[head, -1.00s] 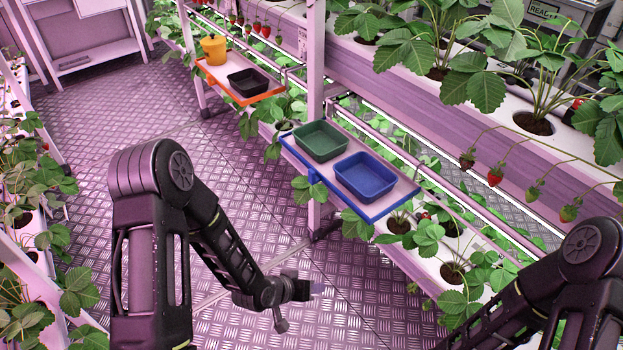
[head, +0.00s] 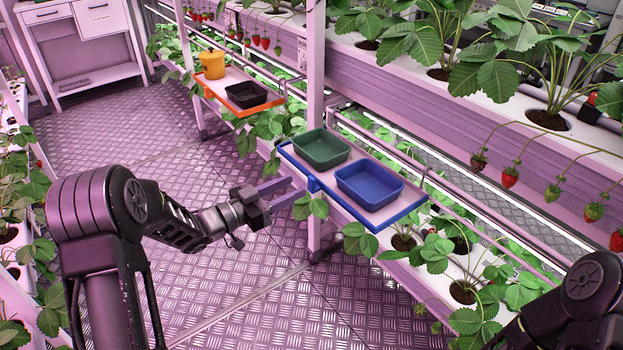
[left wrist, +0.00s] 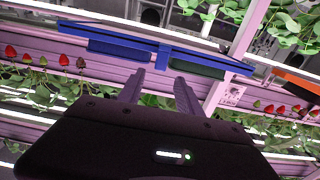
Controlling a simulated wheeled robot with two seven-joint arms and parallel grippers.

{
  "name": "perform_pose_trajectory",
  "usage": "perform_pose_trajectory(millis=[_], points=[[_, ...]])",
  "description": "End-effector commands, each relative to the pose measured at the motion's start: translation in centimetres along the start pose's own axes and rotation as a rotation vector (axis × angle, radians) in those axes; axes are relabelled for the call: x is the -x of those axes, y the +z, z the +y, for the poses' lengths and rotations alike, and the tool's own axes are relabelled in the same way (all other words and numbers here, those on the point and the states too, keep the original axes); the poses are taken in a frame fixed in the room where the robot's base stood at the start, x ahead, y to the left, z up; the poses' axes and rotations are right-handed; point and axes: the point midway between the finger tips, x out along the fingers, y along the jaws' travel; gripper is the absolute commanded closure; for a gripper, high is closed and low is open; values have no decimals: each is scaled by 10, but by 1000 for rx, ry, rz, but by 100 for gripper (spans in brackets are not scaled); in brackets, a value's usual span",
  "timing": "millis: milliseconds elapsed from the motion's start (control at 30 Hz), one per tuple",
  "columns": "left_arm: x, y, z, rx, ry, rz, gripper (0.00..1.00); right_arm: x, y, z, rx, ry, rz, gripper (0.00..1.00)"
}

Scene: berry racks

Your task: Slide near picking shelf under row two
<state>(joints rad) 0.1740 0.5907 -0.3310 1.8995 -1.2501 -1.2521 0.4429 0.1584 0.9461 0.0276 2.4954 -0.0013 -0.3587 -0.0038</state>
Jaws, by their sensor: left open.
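The near picking shelf (head: 375,222) is a pale board with a blue edge, sticking out from the rack below a planting row. It carries a green tray (head: 320,149) and a blue tray (head: 369,188). A blue tab (head: 313,184) is on its front edge; the tab also shows in the left wrist view (left wrist: 163,57). My left gripper (head: 297,187) is open and empty, its fingers pointing at the tab from just in front. In the left wrist view the fingertips (left wrist: 159,75) lie either side of the tab's line, seemingly short of it. My right gripper is out of view.
Strawberry plants hang around the shelves. The metal floor (head: 200,290) is clear.

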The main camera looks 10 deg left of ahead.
Motion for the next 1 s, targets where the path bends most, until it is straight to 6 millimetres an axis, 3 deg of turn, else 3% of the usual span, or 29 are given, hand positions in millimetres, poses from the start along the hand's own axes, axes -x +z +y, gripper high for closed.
perform_pose_trajectory(millis=[433,800,1000], points=[[-63,0,1,-2,2,0,58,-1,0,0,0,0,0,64],[-70,0,0,0,-1,0,58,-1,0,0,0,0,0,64],[-69,0,0,0,-1,0,75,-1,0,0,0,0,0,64]])
